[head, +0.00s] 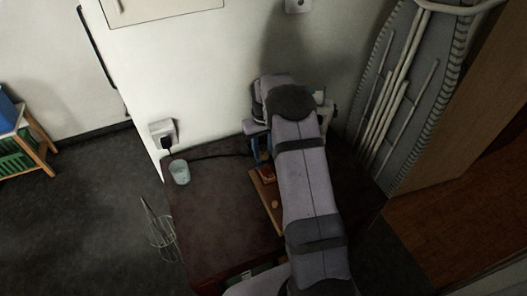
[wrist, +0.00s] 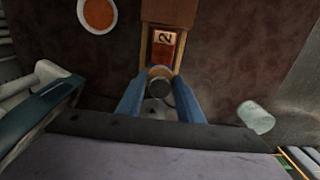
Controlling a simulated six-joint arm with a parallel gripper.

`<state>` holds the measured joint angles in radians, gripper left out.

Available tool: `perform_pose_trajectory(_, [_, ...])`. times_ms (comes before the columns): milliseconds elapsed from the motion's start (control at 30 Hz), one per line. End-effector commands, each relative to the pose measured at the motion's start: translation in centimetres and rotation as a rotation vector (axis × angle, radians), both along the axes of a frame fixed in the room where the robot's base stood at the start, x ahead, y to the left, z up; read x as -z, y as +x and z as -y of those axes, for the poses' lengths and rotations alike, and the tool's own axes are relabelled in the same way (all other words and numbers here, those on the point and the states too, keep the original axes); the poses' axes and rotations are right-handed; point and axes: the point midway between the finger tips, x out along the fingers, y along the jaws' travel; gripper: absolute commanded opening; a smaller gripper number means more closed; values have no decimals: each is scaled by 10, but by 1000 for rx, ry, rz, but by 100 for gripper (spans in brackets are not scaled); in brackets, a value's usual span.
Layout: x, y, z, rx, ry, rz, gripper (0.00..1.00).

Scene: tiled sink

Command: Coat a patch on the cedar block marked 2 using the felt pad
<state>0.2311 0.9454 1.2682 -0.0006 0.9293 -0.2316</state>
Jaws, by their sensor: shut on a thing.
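The cedar block marked 2 (wrist: 162,54) is reddish-brown, with a pale label bearing the 2 at its far end. It lies on a wooden board (wrist: 168,10) straight ahead of my gripper (wrist: 160,82) in the wrist view. The block also shows in the head view (head: 268,178), partly hidden by my arm. The pad's underside is hidden.
A white-rimmed round dish of orange liquid (wrist: 98,13) stands left of the block in the wrist view. A clear cup (head: 180,172) stands near the table's left edge in the head view, by a wall socket (head: 164,132). The dark tabletop (head: 215,215) between cup and board is clear.

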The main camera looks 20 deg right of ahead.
Motion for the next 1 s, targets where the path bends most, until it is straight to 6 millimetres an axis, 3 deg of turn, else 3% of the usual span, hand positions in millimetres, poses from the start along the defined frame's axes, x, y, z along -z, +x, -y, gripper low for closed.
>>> perform_pose_trajectory(333, [-32,0,0,0,0,1,15])
perform_pose_trajectory(1000, [-33,0,0,0,0,1,15])
